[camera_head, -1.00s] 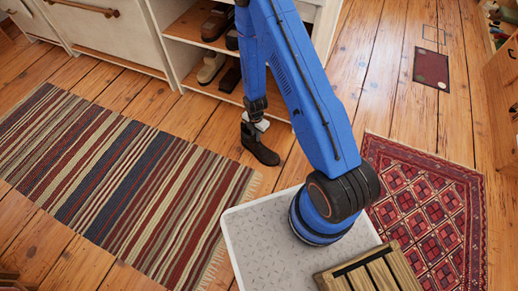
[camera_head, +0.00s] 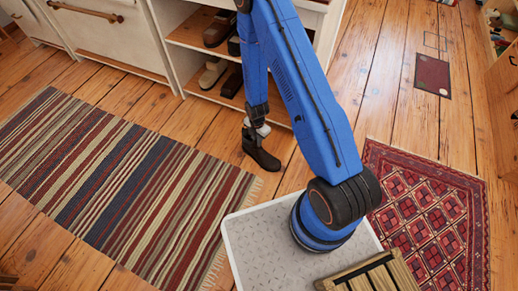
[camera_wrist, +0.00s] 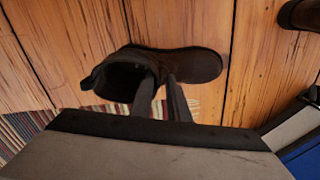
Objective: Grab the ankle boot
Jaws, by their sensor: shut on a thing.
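The dark ankle boot (camera_head: 260,154) is near the wooden floor in front of the open shelf. In the wrist view the boot (camera_wrist: 190,62) shows its open top at the left and its toe at the right. My gripper (camera_head: 250,133) is at the boot's upper part in the head view. In the wrist view my gripper's two fingers (camera_wrist: 161,92) reach the boot near its shaft and are shut on it. Whether the sole touches the floor cannot be told.
An open shelf (camera_head: 187,40) with several shoes stands behind the boot. A striped rug (camera_head: 120,180) lies at the left and a red patterned rug (camera_head: 430,215) at the right. A dark mat (camera_head: 432,75) lies farther back. Bare floor surrounds the boot.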

